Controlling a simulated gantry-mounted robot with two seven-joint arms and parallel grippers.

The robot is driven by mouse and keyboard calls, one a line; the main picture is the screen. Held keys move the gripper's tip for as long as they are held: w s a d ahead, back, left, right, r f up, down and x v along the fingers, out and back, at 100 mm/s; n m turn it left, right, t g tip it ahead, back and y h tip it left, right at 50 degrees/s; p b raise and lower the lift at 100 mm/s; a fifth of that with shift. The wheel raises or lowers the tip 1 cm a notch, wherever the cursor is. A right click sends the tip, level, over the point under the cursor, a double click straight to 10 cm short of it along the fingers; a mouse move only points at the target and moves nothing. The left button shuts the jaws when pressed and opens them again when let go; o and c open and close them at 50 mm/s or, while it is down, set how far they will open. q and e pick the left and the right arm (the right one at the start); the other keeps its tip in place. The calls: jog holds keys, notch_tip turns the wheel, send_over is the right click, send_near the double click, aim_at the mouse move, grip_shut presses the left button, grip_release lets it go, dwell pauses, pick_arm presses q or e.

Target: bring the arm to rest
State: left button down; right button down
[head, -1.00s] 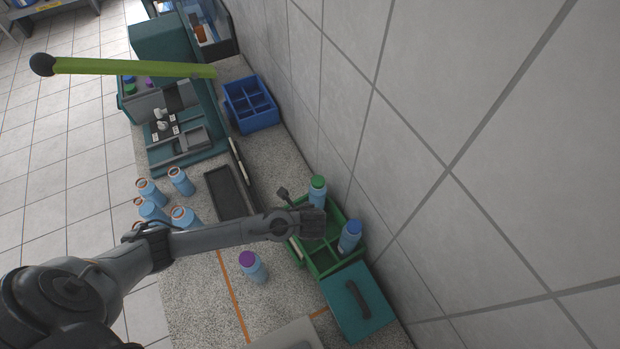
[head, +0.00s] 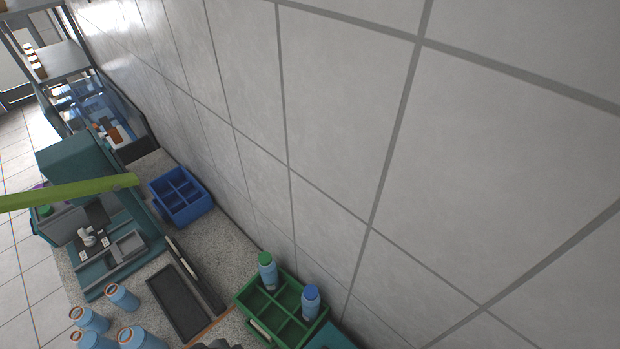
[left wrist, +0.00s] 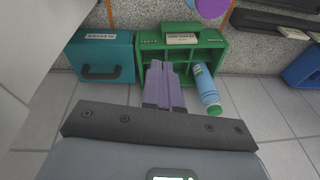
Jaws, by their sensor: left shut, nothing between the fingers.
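My left gripper (left wrist: 164,85) is shut and empty in the left wrist view, its pale purple fingers together in front of the green crate (left wrist: 208,45). In the head view only a dark bit of my arm shows at the bottom edge, below the green crate (head: 242,299). A green-capped bottle (head: 268,272) and a blue-capped bottle (head: 311,303) stand in that crate. The green-capped bottle (left wrist: 205,85) also shows right of the fingers in the left wrist view, apart from them. My right gripper is in neither view.
A teal case (left wrist: 103,57) stands beside the green crate. A blue crate (head: 181,196) sits by the wall, near a dark tray (head: 176,304) and a teal device (head: 101,250). Several orange-ringed bottles (head: 123,297) stand at lower left. A green bar (head: 70,192) crosses the left side.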

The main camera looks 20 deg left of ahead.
pick_arm(q)
jog(key=n, duration=0.1)
jog(key=w+r+n, duration=0.1)
jog(key=r+n+t, duration=0.1)
jog(key=shift+w+a+r+n, duration=0.15)
jog(key=shift+w+a+n, duration=0.1)
jog(key=shift+n, duration=0.15)
dwell(0.5)
